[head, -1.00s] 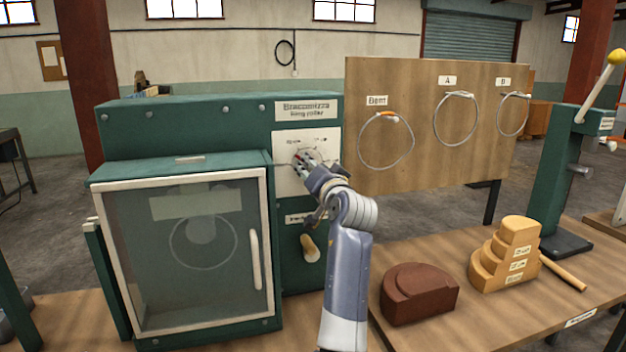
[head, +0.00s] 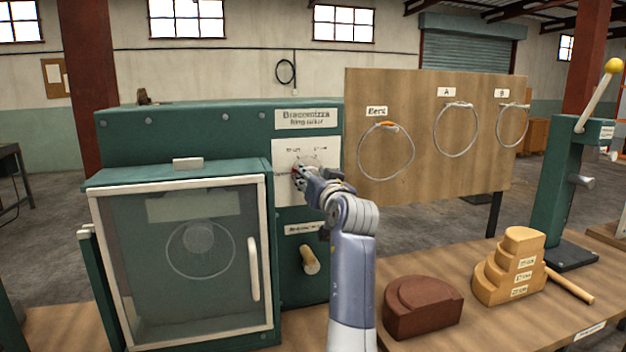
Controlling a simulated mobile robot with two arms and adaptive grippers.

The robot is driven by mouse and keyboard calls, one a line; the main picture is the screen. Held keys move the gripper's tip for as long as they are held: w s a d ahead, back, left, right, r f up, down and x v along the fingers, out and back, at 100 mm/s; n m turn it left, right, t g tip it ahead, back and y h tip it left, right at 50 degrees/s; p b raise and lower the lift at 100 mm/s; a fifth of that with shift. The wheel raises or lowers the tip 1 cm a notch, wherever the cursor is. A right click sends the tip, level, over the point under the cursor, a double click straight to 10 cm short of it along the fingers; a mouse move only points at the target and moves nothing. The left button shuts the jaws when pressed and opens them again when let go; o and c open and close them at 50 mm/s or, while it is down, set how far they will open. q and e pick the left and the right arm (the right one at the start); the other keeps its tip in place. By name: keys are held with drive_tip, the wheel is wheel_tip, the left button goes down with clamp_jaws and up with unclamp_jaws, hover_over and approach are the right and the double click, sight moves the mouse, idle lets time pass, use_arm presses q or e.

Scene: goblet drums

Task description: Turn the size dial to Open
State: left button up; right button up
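The size dial (head: 296,168) sits on a white panel (head: 318,151) on the front of the green ring roller machine (head: 215,122). A small red mark shows at the dial, and the printed labels around it are too small to read surely. One arm is in view, coming up from the bottom just right of centre; I take it as my right. Its gripper (head: 302,178) is at the dial and covers much of it. Whether the fingers are shut on the dial is not clear. My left gripper is not in view.
A glass-fronted door (head: 190,285) with a white handle is left of the dial, and a wooden-handled crank (head: 309,260) is below it. A board (head: 420,150) with metal rings stands to the right. A brown block (head: 422,310) and a stepped wooden block (head: 512,275) lie on the bench.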

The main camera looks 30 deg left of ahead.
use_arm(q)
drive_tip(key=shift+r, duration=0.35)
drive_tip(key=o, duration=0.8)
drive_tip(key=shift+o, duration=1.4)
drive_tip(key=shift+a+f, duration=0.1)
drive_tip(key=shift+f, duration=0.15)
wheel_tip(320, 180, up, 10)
